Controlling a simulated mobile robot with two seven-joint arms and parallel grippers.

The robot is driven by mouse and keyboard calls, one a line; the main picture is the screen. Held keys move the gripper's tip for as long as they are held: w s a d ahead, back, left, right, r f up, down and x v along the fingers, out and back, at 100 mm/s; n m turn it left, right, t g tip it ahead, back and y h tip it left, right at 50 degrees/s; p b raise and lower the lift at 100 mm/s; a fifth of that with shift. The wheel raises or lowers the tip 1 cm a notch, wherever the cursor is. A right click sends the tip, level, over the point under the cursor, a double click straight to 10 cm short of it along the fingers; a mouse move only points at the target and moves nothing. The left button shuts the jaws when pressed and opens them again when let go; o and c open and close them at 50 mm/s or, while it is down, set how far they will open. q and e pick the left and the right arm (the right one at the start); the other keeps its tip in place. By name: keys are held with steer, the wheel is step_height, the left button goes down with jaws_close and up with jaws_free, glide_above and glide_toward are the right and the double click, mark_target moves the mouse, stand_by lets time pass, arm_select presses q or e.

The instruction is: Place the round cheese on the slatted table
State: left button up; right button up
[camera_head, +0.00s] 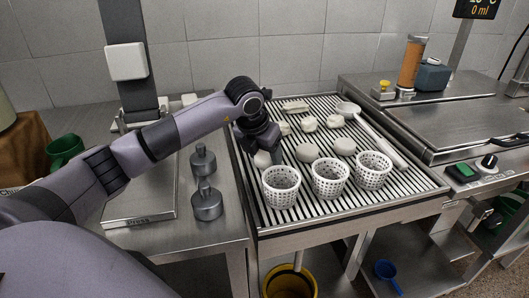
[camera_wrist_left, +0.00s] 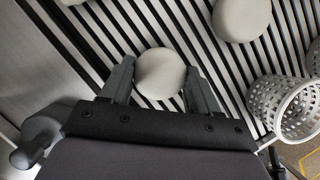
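The slatted table (camera_head: 330,208) has dark gaps between pale slats. A pale round cheese (camera_head: 262,159) is at its left side, beside my left gripper (camera_head: 268,155). In the left wrist view this cheese (camera_wrist_left: 160,73) lies between the two fingertips of my left gripper (camera_wrist_left: 160,80), over the slats. The fingers stand apart, close to the cheese on both sides. I cannot tell whether they press on it or whether it rests fully on the slats. Another round cheese (camera_wrist_left: 240,17) lies up and to the right. My right gripper is not in view.
Three white perforated baskets (camera_head: 281,187) stand along the table's front. Several other cheeses (camera_head: 307,152) lie behind them, with a white ladle (camera_head: 378,137) at the right. Two metal weights (camera_head: 207,202) and a scale plate (camera_head: 145,203) are on the left counter. A yellow bucket (camera_head: 290,283) stands below.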

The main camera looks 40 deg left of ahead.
arm_select(q)
steer(key=o, duration=0.4)
steer(key=shift+c, duration=0.2)
steer(key=shift+r, duration=0.15)
steer(key=v, duration=1.2)
